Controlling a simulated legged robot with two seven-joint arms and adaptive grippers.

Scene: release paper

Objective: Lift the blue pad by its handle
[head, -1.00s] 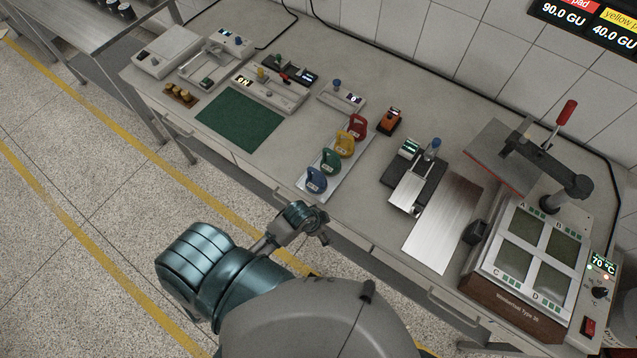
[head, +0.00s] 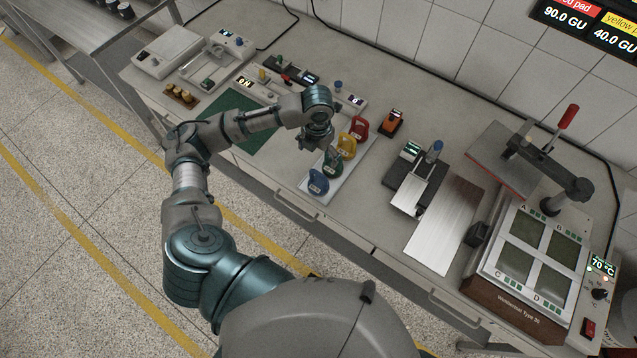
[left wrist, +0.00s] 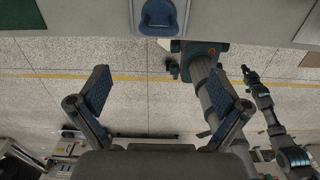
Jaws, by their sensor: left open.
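The blue pad (head: 318,184) with its loop handle stands at the near end of a pale tray (head: 343,183) by the bench's front edge. Green (head: 333,162), yellow (head: 346,146) and red (head: 359,128) pads stand behind it in a row. My left gripper (head: 310,145) is above the bench, up and left of the blue pad, apart from it. In the left wrist view the blue pad (left wrist: 158,15) shows at the top centre, beyond the fingers. The left gripper's fingers (left wrist: 158,97) are wide apart with nothing between them. My right gripper is not clearly identifiable.
A green mat (head: 225,105) lies to the left, partly under my arm. A metal plate (head: 445,225) and a press with a red-handled lever (head: 568,117) stand to the right. Small devices line the back.

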